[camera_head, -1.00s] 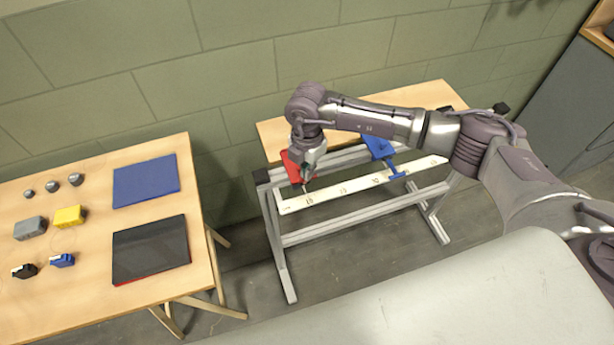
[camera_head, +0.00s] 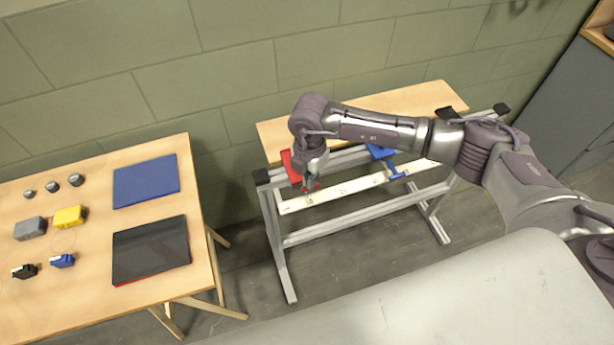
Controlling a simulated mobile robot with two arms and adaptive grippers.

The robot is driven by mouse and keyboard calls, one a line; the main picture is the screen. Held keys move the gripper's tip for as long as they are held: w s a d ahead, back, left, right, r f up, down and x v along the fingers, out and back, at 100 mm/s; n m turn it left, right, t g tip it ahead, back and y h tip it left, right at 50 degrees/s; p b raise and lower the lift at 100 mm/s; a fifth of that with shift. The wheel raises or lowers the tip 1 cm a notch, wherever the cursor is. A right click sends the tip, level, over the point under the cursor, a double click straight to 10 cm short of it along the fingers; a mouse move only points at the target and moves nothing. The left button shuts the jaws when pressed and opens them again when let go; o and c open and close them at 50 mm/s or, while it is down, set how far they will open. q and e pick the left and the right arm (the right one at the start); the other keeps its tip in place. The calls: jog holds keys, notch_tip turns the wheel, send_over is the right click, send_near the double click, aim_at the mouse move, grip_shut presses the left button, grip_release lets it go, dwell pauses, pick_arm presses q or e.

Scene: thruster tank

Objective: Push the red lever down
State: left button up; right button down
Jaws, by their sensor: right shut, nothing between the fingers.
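The red lever (camera_head: 290,168) is at the left end of a metal frame stand. Its red plate shows left of my right gripper, and a bit of red also shows at the fingertips. My right gripper (camera_head: 313,183) is shut and empty, pointing down at the lever's front part, and covers much of it. I cannot tell for sure whether the fingers touch the lever. My left gripper is out of view.
A blue lever (camera_head: 397,174) sits further right on the same stand, beside a white marked strip (camera_head: 345,187). A wooden table (camera_head: 55,313) at left holds blue and black panels and several small parts. A wall stands close behind.

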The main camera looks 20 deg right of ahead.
jog(key=shift+s+f, duration=0.55)
jog(key=shift+f, duration=0.1)
jog(key=shift+s+f, duration=0.15)
jog(key=shift+s+f+b, duration=0.1)
jog(key=shift+f+b, duration=0.15)
jog(key=shift+b, duration=0.1)
jog(key=shift+s+f+b, duration=0.25)
jog(key=shift+f+b, duration=0.15)
jog(key=shift+f, duration=0.3)
dwell(0.4)
jog(key=shift+f, duration=0.2)
jog(key=shift+s+f+b, duration=0.15)
jog(key=shift+f+b, duration=0.35)
jog(key=shift+f, duration=0.05)
